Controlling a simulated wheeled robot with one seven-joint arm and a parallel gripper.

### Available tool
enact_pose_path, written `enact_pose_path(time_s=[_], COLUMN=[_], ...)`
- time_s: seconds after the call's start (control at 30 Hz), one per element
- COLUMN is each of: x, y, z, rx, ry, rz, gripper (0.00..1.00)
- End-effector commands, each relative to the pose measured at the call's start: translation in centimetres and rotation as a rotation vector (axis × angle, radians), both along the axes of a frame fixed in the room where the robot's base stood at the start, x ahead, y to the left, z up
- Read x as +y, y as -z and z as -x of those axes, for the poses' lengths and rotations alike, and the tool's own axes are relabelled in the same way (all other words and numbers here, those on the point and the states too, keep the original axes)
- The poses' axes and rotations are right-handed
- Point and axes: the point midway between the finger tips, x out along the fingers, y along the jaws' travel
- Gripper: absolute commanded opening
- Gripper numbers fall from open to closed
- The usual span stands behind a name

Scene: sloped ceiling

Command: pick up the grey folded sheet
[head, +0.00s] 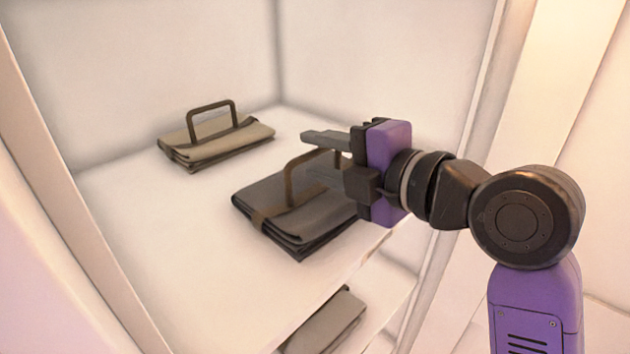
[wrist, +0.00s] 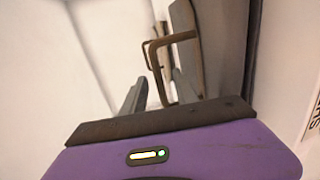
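The grey folded sheet (head: 272,205) lies flat on the upper shelf, with a brown upright loop handle (head: 289,180) and a strap around it. My gripper (head: 307,154) comes in from the right, above the sheet's far right part, its fingers apart at the handle. In the wrist view the handle (wrist: 152,58) rises between the two open fingers (wrist: 158,90), with the sheet (wrist: 224,45) on the right. I cannot tell whether a finger touches the handle. My gripper hides part of the sheet's right end.
A beige folded sheet (head: 215,143) with a similar handle lies further back left on the same shelf (head: 160,240). Another folded piece (head: 328,322) lies on a lower shelf. White walls close the back and left; a frame post (head: 480,130) stands behind my arm.

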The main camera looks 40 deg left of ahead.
Motion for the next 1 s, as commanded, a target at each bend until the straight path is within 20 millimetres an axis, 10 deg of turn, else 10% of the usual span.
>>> enact_pose_path(time_s=[0.4, 0.6, 1.0], x=[1.60, 1.57, 1.56], y=[0.29, 0.28, 0.30], z=[-0.32, -0.33, -0.34], rx=[-0.001, -0.001, 0.000], ry=[0.002, 0.002, 0.002], rz=[-0.002, -0.002, -0.001], gripper=[0.35, 0.00, 0.00])
